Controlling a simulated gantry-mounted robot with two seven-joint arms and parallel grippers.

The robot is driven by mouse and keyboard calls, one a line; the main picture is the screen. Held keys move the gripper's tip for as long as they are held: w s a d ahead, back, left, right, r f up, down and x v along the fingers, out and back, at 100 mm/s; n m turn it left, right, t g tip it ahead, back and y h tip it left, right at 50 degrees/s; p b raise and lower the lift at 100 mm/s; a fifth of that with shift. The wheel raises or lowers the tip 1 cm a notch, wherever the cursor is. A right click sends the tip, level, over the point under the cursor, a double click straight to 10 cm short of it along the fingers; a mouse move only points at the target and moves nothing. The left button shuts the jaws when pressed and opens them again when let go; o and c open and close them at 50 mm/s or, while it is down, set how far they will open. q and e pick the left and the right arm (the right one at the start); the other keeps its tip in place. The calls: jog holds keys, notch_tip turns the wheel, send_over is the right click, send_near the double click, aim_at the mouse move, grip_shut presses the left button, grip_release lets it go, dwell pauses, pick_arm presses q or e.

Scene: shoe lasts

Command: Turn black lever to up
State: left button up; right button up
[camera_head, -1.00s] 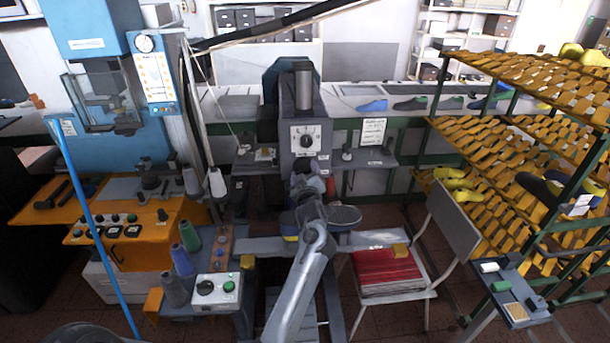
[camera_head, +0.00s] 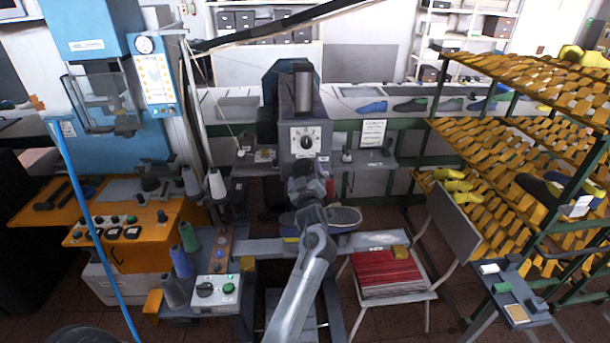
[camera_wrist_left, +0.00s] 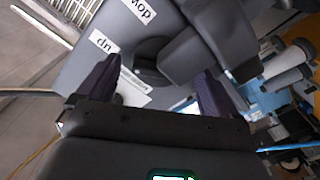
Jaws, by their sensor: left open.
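In the left wrist view, a dark rounded part that looks like the black lever (camera_wrist_left: 153,74) sits on a grey machine face, beside an "up" label (camera_wrist_left: 103,42) and a partly cut-off "down" label (camera_wrist_left: 138,11), both upside down. My left gripper (camera_wrist_left: 158,88) is open, its two dark fingers apart on either side of that part. I cannot tell whether they touch it. In the head view my left gripper (camera_head: 307,178) is at the front of the grey machine (camera_head: 304,110), below its round dial. My arm and gripper hide the lever there. My right gripper is not in view.
Shoes (camera_head: 343,217) lie just behind my left forearm. A chair with red sheets (camera_head: 388,272) stands to the right, near the orange shoe-last rack (camera_head: 470,205). Thread cones (camera_head: 180,260) and a control box (camera_head: 216,293) are at the left. A blue pole (camera_head: 92,228) stands further left.

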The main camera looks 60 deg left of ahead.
pick_arm(q)
jog(key=b+v, duration=0.1)
jog(key=v, duration=0.9)
